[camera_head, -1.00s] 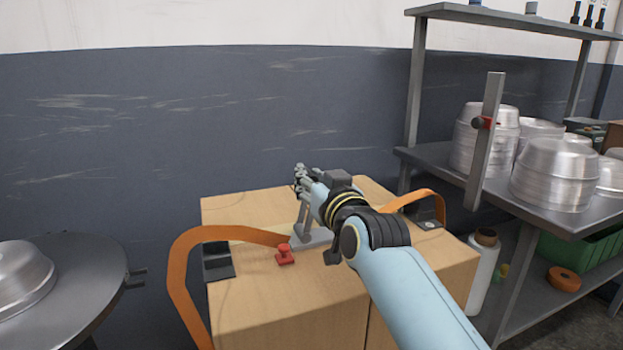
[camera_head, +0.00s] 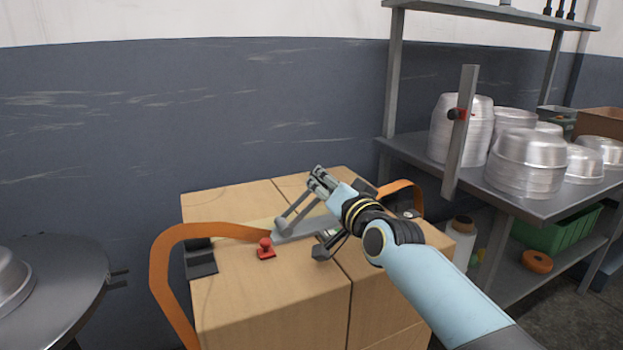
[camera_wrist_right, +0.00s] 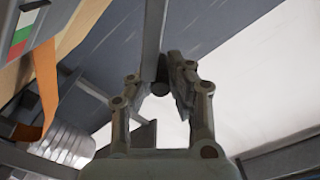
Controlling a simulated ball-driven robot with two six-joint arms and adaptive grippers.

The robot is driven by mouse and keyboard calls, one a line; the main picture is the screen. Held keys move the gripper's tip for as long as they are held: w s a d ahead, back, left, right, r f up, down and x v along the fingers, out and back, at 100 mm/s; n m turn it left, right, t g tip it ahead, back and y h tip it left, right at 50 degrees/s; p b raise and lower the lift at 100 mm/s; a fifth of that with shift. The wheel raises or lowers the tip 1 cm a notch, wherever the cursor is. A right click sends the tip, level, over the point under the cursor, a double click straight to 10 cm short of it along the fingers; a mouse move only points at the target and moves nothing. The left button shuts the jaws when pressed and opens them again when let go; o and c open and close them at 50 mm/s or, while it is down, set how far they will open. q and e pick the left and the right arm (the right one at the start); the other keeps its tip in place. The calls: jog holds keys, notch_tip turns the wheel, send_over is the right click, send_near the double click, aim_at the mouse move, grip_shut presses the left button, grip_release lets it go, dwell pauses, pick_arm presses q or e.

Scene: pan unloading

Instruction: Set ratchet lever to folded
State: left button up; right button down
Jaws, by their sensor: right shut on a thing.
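The ratchet lever (camera_head: 297,207) is a pair of grey bars rising from a grey ratchet base (camera_head: 300,231) on top of a cardboard box stack. It leans to the right, between upright and flat. My right gripper (camera_head: 318,180) is shut on the lever's upper end, which it partly hides. In the right wrist view the lever (camera_wrist_right: 155,40) is a grey bar running up from between the fingers of my right gripper (camera_wrist_right: 160,80). My left gripper is not in view.
An orange strap (camera_head: 190,232) crosses the cardboard boxes (camera_head: 270,310), with a red knob (camera_head: 265,249) beside the ratchet. A shelf (camera_head: 450,160) with stacked metal pans (camera_head: 525,165) stands at right. A round metal table (camera_head: 60,285) is at left.

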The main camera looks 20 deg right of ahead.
jog(key=d+f+m+b, duration=0.2)
jog(key=f+m, duration=0.1)
jog(key=shift+d+f, duration=0.1)
jog(key=shift+f, duration=0.15)
jog(key=shift+d+f+m+b, duration=0.2)
jog(key=shift+f+m+b, duration=0.25)
jog(key=shift+m, duration=0.2)
jog(key=shift+d+f+m+b, duration=0.15)
jog(key=shift+f+m+b, duration=0.3)
jog(key=shift+m, duration=0.2)
jog(key=shift+f, duration=0.1)
jog(key=shift+d+f+m, duration=0.1)
jog(key=shift+f+m, duration=0.05)
jog(key=shift+m, duration=0.25)
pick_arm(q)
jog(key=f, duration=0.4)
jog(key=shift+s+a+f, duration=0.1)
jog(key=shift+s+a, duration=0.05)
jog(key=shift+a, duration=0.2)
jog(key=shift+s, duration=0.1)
pick_arm(e)
jog(key=c, duration=1.2)
grip_release()
jog(key=shift+w, duration=0.1)
jog(key=shift+c, duration=0.2)
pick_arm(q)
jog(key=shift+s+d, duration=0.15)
pick_arm(e)
jog(key=shift+s+d, duration=0.2)
jog(key=shift+s, duration=5.8)
